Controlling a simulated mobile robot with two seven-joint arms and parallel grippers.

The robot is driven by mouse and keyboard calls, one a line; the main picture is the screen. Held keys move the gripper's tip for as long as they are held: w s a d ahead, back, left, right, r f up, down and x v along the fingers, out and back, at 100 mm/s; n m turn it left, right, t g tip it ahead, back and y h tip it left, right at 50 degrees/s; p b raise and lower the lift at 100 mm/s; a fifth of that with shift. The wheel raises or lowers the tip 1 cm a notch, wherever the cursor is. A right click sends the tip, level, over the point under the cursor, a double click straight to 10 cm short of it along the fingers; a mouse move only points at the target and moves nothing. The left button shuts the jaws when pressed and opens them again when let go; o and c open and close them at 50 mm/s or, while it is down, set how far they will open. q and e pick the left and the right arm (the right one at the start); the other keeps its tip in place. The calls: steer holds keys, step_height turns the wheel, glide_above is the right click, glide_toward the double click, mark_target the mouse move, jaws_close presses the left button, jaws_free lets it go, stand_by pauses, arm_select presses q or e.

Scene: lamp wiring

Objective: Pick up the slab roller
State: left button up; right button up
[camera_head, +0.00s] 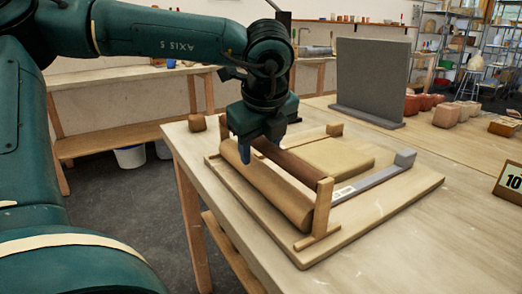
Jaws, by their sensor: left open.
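The slab roller (270,190) stands on a wooden board (395,203) on the near table. It has a thick tan roller in front, a darker brown roller behind it, and a wooden upright (321,206) at the near end. My left gripper (260,147) points down over the far part of the rollers, with its fingers apart. The fingers overlap the rollers in the picture, and I cannot tell whether they touch. The gripper hides part of the rollers' far end. My right gripper is out of view.
A flat tan slab (337,158) and a grey bar (372,184) lie on the board behind the rollers. A grey upright panel (371,78) stands behind.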

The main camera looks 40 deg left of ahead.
arm_select(q)
steer(key=shift+c, duration=0.4)
jaws_close()
steer(key=shift+r, duration=0.1)
